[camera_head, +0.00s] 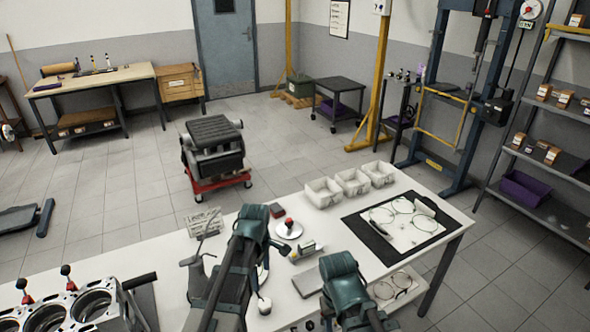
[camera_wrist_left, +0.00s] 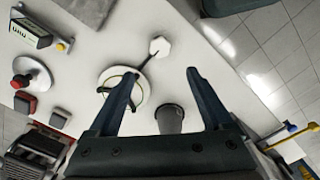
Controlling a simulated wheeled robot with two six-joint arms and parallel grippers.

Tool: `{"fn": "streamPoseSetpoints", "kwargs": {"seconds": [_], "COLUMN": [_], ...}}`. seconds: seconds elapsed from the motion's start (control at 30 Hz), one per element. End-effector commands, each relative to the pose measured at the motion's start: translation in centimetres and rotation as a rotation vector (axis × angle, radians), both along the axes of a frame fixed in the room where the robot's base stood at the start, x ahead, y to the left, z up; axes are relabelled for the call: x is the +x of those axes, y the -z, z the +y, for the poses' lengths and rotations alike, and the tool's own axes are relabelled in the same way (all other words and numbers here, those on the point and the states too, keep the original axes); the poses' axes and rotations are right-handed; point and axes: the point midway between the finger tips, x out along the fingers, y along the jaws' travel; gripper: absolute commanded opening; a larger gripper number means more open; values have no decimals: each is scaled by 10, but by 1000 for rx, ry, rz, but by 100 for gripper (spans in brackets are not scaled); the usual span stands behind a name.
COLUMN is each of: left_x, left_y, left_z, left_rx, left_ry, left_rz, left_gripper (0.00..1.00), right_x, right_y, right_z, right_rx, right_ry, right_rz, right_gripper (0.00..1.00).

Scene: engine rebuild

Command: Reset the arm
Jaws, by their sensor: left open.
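An engine block (camera_head: 62,310) stands at the bench's left front. White bins (camera_head: 352,182) line the back edge, beside a black-framed mat (camera_head: 375,240). A red-buttoned disc (camera_head: 289,229) and a small yellow-ended device (camera_head: 305,251) lie near my left arm. An engine on a red stand (camera_head: 218,183) is behind.

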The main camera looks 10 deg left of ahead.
Motion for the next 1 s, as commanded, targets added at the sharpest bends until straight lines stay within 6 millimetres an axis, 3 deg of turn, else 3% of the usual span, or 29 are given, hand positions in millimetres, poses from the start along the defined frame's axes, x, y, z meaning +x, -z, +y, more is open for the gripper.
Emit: {"fn": "streamPoseSetpoints", "kwargs": {"seconds": [0.17,0.4,0.6,0.8,1.0], "left_x": [-22,-84,-124,-142,-143], "left_y": [0,0,-1,-1,-2], "left_z": [-21,-69,-93,-102,-103], "left_rx": [12,43,56,61,61], "left_ry": [225,937,1429,1670,1709], "left_rz": [9,48,85,108,113], "left_gripper": [84,84,84,84,84], "right_x": [0,0,0,0,0], "right_y": [0,0,0,0,0], "right_z": [0,0,0,0,0], "right_rx": [0,0,0,0,0], "right_ry": [0,0,0,0,0], "right_rz": [0,0,0,0,0], "right_gripper": [50,50,50,50,50]}}
